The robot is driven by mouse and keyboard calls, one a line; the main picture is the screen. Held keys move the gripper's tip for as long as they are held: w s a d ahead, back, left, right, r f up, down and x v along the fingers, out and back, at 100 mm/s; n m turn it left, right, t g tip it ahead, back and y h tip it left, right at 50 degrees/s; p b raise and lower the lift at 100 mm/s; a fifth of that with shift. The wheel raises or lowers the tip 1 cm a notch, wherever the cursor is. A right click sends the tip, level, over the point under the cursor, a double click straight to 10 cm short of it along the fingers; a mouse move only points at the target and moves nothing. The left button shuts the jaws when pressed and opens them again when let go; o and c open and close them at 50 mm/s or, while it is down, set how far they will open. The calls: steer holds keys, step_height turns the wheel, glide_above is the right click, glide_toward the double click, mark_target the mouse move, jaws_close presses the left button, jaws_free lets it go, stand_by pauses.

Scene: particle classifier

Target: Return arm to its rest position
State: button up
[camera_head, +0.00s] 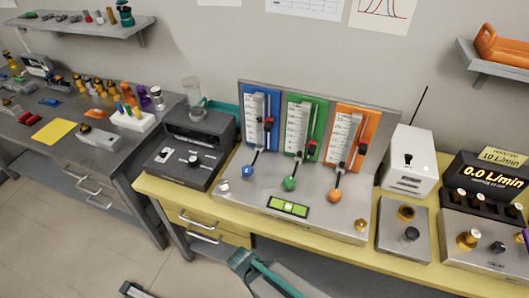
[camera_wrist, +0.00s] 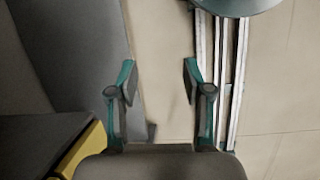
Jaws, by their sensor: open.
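My gripper (camera_wrist: 160,80) shows in the wrist view with its two teal-edged fingers spread apart. Nothing is between them; the floor shows through the gap. In the head view, part of my arm (camera_head: 262,275) is at the bottom middle, in front of the yellow bench (camera_head: 160,186). My gripper's fingers cannot be made out there. In the wrist view, a dark surface with a yellow edge (camera_wrist: 88,148) is at the lower left, beside the gripper and apart from its fingers.
A metal panel (camera_head: 240,187) with blue, green and orange gauges stands on the yellow bench. A dark device (camera_head: 178,151) is to its left, and a white box (camera_head: 409,160) and flow display (camera_head: 489,173) to its right. A grey workbench (camera_head: 75,156) holds small items.

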steer(key=s+d+f+m+g+y, duration=0.1)
steer(key=s+d+f+m+g, duration=0.2)
steer(key=s+d+m, duration=0.2)
steer(key=s+d+f+m+g+y, duration=0.2)
steer(key=s+d+m, duration=0.3)
steer(key=d, duration=0.7)
steer(key=f+m+g, duration=0.1)
steer(key=m, duration=0.1)
steer(key=shift+s+d+m+y, duration=0.15)
steer(key=shift+s+m+y, duration=0.15)
steer(key=shift+m, duration=0.1)
steer(key=shift+f, duration=0.1)
stand_by(1.3)
